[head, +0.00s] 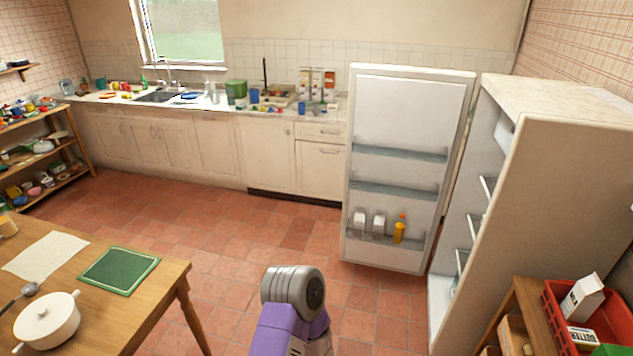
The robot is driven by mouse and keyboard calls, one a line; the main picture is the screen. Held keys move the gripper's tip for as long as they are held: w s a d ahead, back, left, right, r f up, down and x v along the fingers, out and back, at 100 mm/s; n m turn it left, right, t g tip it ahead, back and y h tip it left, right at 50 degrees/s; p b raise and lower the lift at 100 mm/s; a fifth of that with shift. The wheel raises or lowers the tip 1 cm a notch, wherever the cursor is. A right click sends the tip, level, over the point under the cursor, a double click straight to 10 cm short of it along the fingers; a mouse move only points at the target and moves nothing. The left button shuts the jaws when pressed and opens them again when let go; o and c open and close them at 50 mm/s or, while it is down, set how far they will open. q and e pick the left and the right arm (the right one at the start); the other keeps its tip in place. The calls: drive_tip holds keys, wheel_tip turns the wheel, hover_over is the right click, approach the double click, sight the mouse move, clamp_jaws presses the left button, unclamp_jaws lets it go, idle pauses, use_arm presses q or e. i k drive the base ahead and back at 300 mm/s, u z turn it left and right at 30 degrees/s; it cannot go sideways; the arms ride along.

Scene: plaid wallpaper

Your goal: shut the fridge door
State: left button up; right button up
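The fridge (555,180) stands at the right, its open side facing left and its inner shelves partly in view. Its door (402,115) is swung wide open, with the inner side toward me. The door shelves hold white cartons (378,223) and an orange bottle (399,229) at the bottom. A purple and grey part of my own arm (293,300) shows at the bottom middle, apart from the door. Neither of my grippers is in view.
A wooden table (172,283) with a white pot (47,320) and green mat is at the lower left. A wooden stand with a red crate (555,318) is at the lower right, near the fridge. Tiled floor (240,225) is clear between table and door.

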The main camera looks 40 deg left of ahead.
sight(406, 125)
drive_tip(key=u, duration=1.5)
drive_tip(key=i, duration=6.85)
drive_tip(key=z, duration=4.25)
drive_tip(key=i, duration=0.55)
drive_tip(key=z, duration=0.1)
